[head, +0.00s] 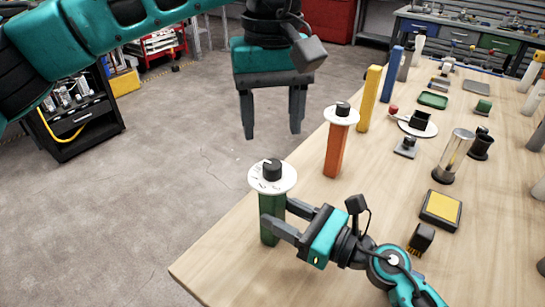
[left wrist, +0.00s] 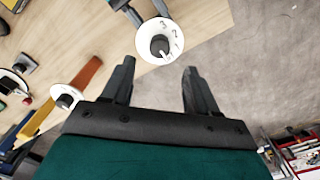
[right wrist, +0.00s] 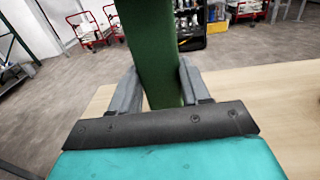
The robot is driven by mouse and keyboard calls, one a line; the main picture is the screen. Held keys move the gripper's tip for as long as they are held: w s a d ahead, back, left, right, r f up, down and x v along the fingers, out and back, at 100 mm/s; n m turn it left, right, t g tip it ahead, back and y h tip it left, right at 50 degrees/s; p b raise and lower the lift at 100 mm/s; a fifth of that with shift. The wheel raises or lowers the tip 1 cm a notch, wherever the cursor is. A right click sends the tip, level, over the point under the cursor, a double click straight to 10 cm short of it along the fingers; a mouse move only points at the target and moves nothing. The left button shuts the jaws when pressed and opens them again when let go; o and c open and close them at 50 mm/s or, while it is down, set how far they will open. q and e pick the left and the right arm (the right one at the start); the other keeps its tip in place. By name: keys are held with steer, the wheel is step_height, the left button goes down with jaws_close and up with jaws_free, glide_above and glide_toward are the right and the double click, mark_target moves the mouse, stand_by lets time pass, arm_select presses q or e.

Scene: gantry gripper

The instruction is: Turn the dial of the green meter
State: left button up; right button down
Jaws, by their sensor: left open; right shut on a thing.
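The green meter (head: 270,225) is an upright green post with a white numbered disc (head: 262,183) and a black dial knob (head: 272,169) on top. It stands near the table's left edge. My right gripper (head: 272,220) is shut on the green post below the disc; the post (right wrist: 155,60) shows between its fingers in the right wrist view. My left gripper (head: 271,130) is open and empty, pointing down above and behind the meter. In the left wrist view the dial knob (left wrist: 159,44) lies ahead of, and between, my left fingers (left wrist: 158,80), apart from them.
An orange meter (head: 335,150) with a similar dial stands behind the green one, then yellow (head: 370,95) and blue (head: 393,72) posts. A glass cylinder (head: 453,157) and a yellow-topped block (head: 441,207) are on the table's right. Open floor lies left of the table.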

mark_target(272, 163)
arm_select(q)
step_height(272, 163, down, 8)
steer(key=shift+r, duration=0.25)
steer(key=shift+c, duration=0.3)
steer(key=c, duration=1)
